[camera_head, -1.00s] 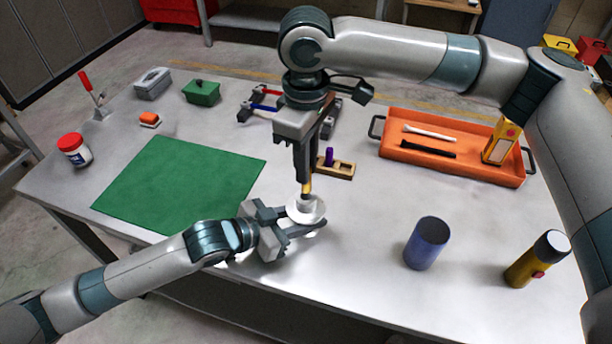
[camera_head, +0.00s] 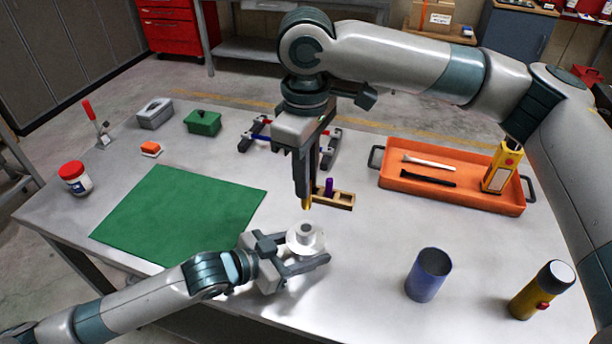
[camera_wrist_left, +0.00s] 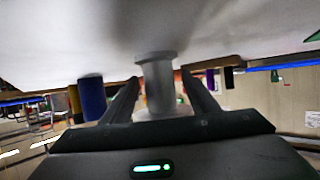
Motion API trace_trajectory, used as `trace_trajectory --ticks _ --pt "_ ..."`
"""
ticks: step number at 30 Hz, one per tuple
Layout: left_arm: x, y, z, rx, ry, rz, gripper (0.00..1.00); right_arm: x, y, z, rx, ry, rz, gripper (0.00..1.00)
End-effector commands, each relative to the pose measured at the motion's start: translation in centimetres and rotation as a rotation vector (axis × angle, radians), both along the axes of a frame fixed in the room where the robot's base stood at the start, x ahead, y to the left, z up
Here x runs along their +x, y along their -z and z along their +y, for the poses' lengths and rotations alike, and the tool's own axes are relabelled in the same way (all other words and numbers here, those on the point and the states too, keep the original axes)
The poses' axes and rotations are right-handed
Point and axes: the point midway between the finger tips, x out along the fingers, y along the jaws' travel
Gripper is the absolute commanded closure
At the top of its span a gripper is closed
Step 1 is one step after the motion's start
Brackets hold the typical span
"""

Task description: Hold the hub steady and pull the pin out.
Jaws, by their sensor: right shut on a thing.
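The hub (camera_head: 290,241) is a pale flanged spool with a dark round opening on top. In the left wrist view the hub (camera_wrist_left: 158,85) shows between the two dark fingers. My right gripper (camera_head: 306,190) points down above the hub, shut on the brass-coloured pin (camera_head: 307,206). Only the pin's lower tip shows, above the hub's opening and apart from it. The rest of the pin is hidden by the fingers.
A wooden block (camera_head: 345,199) with a purple peg stands just behind my right gripper. A green mat (camera_head: 180,215) lies left. An orange tray (camera_head: 450,193) is at the right, with a blue cup (camera_head: 428,277) and a yellow flashlight (camera_head: 538,292) in front. The table between is clear.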

Motion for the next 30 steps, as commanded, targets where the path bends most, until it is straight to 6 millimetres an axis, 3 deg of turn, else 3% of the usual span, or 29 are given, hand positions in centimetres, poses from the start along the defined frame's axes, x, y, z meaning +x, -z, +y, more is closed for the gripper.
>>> trace_trajectory --ticks 14,30 --pt "-0.5 -0.3 0.8 0.001 -0.001 0.0 0.46 0.0 0.0 0.0 0.0 0.0 0.0 1.0" --pt "-4.7 -3.5 7.2 0.003 -0.001 0.001 0.46 0.0 0.0 0.0 0.0 0.0 0.0 1.0"
